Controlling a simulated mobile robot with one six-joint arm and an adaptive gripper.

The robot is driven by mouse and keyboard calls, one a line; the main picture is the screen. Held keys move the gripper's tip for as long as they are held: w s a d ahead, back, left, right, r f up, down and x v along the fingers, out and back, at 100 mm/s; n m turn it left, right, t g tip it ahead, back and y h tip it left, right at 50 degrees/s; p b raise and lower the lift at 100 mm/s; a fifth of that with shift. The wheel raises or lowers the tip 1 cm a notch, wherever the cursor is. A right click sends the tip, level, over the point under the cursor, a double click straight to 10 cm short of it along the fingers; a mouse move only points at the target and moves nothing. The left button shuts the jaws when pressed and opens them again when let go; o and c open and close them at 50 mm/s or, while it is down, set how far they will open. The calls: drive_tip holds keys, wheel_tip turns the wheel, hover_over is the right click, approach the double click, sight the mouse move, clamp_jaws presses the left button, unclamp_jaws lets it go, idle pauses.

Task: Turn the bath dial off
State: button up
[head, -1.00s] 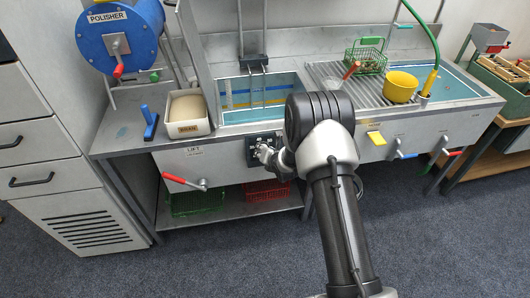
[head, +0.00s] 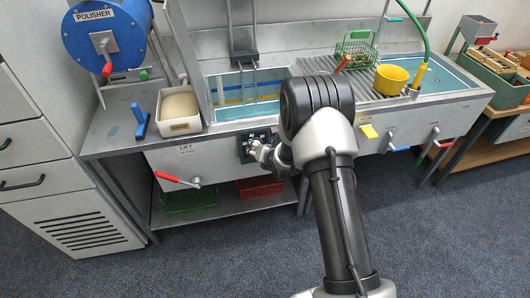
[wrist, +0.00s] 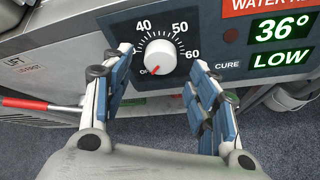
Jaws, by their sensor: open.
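The bath dial (wrist: 160,56) is a round white knob on a dark panel, with a scale marked 40, 50 and 60 around it. Its red pointer mark is at the lower left, beside a small label that is partly covered. My gripper (wrist: 161,62) is open, with one blue-padded finger on each side of the dial; I cannot tell whether they touch it. In the head view my gripper (head: 264,153) is in front of the panel (head: 246,142) on the sink front, and the dial is hard to make out.
A green display (wrist: 282,42) reads 36° and LOW. A red lift lever (head: 177,179) sticks out left of the panel. A yellow tab (head: 369,131) and more valve levers are to the right. Red and green baskets (head: 260,187) sit on the shelf below.

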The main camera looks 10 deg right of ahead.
drive_tip(key=v, duration=0.9)
